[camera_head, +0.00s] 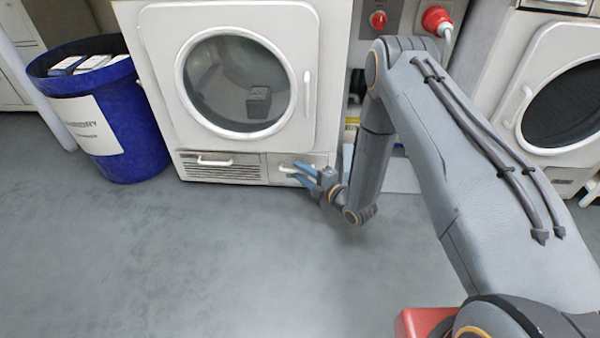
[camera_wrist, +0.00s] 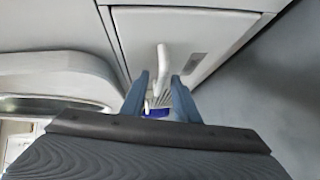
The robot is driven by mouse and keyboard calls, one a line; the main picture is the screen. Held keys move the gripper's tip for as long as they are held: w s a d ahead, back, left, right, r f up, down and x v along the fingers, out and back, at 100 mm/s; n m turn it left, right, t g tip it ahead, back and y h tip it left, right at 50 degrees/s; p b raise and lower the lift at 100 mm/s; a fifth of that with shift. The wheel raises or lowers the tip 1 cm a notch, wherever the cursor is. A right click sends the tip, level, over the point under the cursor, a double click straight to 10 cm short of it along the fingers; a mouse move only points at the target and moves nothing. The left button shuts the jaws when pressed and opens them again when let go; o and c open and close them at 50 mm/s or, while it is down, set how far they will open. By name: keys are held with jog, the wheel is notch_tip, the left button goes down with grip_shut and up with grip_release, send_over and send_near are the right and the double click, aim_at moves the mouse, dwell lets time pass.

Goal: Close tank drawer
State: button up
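The tank drawer (camera_head: 275,160) is the small white front at the lower right of the white dryer, under its round door. It looks about flush with the dryer; any small gap is hard to judge. Its white bar handle (camera_wrist: 163,62) shows in the wrist view, in line with the space between my blue fingers. My gripper (camera_head: 297,171) is at the drawer front, low near the floor, and it also shows in the wrist view (camera_wrist: 160,78). The fingers are apart, one on each side of the handle in the picture. I cannot tell whether they touch it.
A vent panel with its own handle (camera_head: 215,161) is left of the drawer. A blue bin (camera_head: 135,140) with boxes stands to the left. A second machine (camera_head: 545,75) is at the right. Red knob and plug (camera_head: 436,20) sit above. The grey floor in front is clear.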

jog(key=p+v, duration=0.3)
jog(key=v, duration=0.4)
jog(key=shift+s+d+p, duration=0.25)
jog(key=shift+s+p, duration=0.05)
jog(key=shift+p, duration=0.1)
